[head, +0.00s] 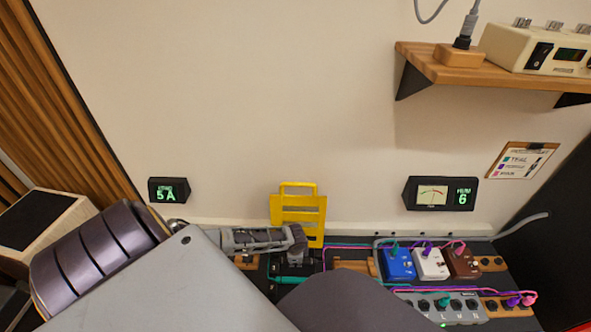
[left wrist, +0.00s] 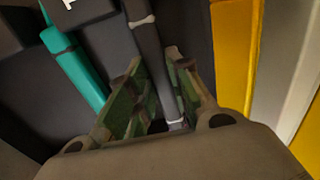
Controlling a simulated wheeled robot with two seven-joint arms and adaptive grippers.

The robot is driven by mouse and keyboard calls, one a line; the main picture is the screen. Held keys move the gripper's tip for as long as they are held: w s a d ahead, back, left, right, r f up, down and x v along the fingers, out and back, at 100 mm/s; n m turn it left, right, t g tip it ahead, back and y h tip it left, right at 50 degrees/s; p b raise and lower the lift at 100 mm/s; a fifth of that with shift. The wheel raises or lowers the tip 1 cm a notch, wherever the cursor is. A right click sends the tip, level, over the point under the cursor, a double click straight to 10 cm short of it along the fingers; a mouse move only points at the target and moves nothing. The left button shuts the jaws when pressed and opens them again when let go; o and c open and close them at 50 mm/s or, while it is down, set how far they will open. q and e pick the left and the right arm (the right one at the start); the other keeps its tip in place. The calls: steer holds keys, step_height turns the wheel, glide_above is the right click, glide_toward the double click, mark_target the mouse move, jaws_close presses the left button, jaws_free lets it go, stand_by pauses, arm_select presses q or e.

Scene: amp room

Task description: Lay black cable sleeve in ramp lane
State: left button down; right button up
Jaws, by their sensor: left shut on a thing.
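My left gripper (head: 298,240) reaches in from the left, low over the pedal board, just in front of the yellow slotted piece (head: 299,207) by the wall. In the left wrist view its fingers (left wrist: 156,68) are shut on the black cable sleeve (left wrist: 147,42), a dark tube with pale bands that runs up between them. The yellow piece shows as a strip (left wrist: 233,60) to the right of the sleeve, apart from it. In the head view the gripper and arm hide most of the sleeve. I cannot tell which part is the ramp lane. My right gripper is not in view.
A teal cable (left wrist: 84,78) lies left of the sleeve. Blue (head: 398,264), white (head: 431,263) and brown (head: 462,262) pedals with coloured plugs stand at the right, behind a grey power strip (head: 440,308). A meter (head: 440,193) hangs on the wall above them.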

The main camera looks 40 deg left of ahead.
arm_select(q)
steer(key=c, duration=1.2)
jaws_free()
steer(key=shift+c, duration=0.2)
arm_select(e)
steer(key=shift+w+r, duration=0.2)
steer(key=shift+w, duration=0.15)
arm_select(q)
step_height(320, 180, up, 12)
steer(key=s+d, duration=0.1)
steer(key=shift+s, duration=0.2)
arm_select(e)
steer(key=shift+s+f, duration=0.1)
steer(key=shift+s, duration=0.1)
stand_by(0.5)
arm_select(q)
step_height(320, 180, up, 9)
steer(key=p, duration=0.9)
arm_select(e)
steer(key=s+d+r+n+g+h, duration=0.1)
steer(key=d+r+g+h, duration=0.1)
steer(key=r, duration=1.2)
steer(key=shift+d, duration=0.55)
